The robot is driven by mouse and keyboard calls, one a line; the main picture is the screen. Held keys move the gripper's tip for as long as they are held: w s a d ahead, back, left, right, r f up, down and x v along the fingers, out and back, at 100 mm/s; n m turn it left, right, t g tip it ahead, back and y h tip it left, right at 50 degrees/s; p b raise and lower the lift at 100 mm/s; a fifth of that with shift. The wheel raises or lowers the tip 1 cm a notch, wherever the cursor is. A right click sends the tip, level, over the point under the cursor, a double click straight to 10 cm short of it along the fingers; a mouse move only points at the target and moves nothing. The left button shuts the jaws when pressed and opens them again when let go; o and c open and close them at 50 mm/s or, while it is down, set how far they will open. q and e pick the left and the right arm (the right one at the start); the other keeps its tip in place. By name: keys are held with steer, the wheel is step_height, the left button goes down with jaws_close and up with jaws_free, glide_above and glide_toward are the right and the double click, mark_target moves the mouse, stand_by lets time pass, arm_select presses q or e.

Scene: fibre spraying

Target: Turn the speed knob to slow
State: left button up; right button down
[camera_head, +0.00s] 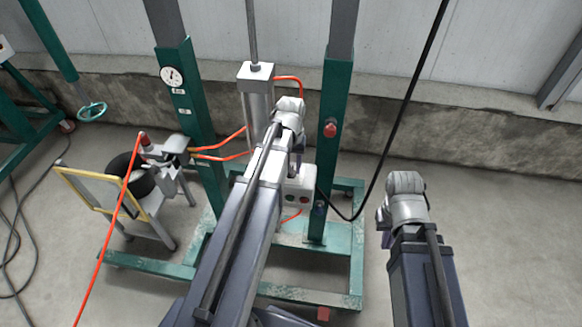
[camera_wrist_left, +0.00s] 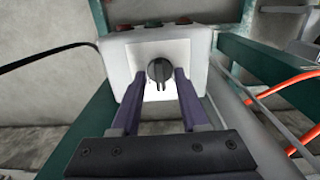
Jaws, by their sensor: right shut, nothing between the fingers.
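The speed knob (camera_wrist_left: 160,70) is a round black knob on a pale square plate on the front of a white control box (camera_wrist_left: 203,62) in the left wrist view. My left gripper (camera_wrist_left: 160,88) is open, with one finger on each side of the knob; I cannot tell whether they touch it. In the head view the control box (camera_head: 306,184) shows beside my left wrist, and the knob is hidden. My right gripper (camera_head: 384,228) is apart from the box to the right, shut and mostly hidden behind its wrist.
Green posts (camera_head: 335,150) of a machine frame rise behind the box. A black cable (camera_head: 385,150) hangs to the right, and orange hoses (camera_head: 222,157) run at the left. A yellow-framed cart (camera_head: 85,190) stands left. The floor at right is clear.

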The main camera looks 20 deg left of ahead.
arm_select(q)
jaws_close()
steer(key=shift+n, duration=0.5)
steer(key=n, duration=0.3)
steer(key=shift+n, duration=0.4)
steer(key=n, duration=0.5)
steer(key=shift+n, duration=0.3)
stand_by(0.4)
steer(key=shift+o, duration=0.2)
jaws_free()
steer(key=shift+r, duration=0.1)
